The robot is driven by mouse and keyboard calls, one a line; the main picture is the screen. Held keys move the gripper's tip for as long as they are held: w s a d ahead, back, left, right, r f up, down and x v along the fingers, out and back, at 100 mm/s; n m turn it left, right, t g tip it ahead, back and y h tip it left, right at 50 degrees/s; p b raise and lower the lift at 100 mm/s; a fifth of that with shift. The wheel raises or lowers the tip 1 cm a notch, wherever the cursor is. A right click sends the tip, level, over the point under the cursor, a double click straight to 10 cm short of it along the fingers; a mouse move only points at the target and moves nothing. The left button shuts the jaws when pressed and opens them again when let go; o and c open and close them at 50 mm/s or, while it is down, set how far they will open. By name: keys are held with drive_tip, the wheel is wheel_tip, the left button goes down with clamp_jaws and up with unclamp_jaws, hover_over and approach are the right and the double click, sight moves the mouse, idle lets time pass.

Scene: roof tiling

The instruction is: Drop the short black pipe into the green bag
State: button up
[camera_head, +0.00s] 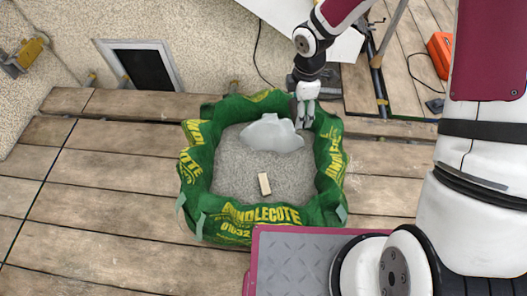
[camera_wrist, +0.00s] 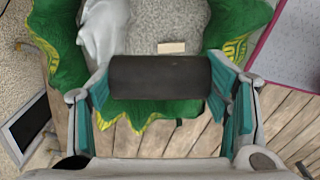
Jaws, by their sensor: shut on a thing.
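The green bag (camera_head: 330,165) with yellow lettering stands open on the wooden deck, with grey gravel-like fill inside. It also shows in the wrist view (camera_wrist: 240,20). My gripper (camera_head: 306,112) is at the bag's back right rim in the head view. In the wrist view my gripper (camera_wrist: 163,92) is shut on the short black pipe (camera_wrist: 160,77), held crosswise between its teal-padded fingers. The pipe appears above the bag's rim area, with the bag's inside beyond it. The pipe cannot be made out in the head view.
Inside the bag lie a pale grey crumpled thing (camera_head: 271,134) and a small beige block (camera_head: 264,184). A dark framed panel (camera_head: 146,68) leans at the wall. An orange case (camera_head: 441,55) lies at the upper right. The deck left of the bag is clear.

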drive_tip(key=s+a+f+n+b, duration=0.1)
drive_tip(key=a+f+n+b, duration=0.2)
drive_tip(key=f, duration=0.5)
drive_tip(key=s+a+f+n+b, duration=0.1)
drive_tip(key=a+f+n+b, duration=0.2)
drive_tip(key=f+n+b, duration=0.3)
drive_tip(key=s+a+f+n+b, duration=0.1)
drive_tip(key=a+f+n+b, duration=0.3)
drive_tip(key=f, duration=0.7)
drive_tip(key=shift+f+n+b, duration=0.2)
drive_tip(key=shift+n+b, duration=0.5)
drive_tip(key=shift+b, duration=0.2)
drive_tip(key=shift+a, duration=0.1)
drive_tip(key=o, duration=1.1)
wheel_tip(320, 180, up, 12)
